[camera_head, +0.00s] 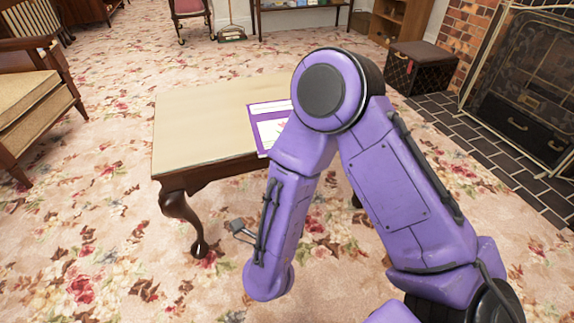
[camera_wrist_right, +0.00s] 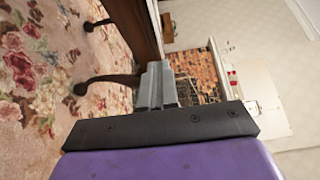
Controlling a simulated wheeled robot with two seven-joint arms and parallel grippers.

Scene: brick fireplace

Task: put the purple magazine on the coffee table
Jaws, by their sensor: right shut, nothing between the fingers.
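The purple magazine (camera_head: 267,124) with a white panel lies on the coffee table (camera_head: 200,115) in the head view. Its near corner reaches the table's front edge, and my right arm hides its right part. The table has a pale top and dark curved legs. My right arm bends over the table's right side, with its forearm pointing down in front of the front edge. In the right wrist view, my right gripper (camera_wrist_right: 157,82) is shut and empty beside the table's dark side and legs. The magazine is not visible there. My left gripper is not in view.
A cushioned wooden chair (camera_head: 30,100) stands left of the table. A dark trunk (camera_head: 420,68) and the brick fireplace with its screen (camera_head: 522,85) are at the right. Open floral carpet (camera_head: 100,240) lies in front and to the left.

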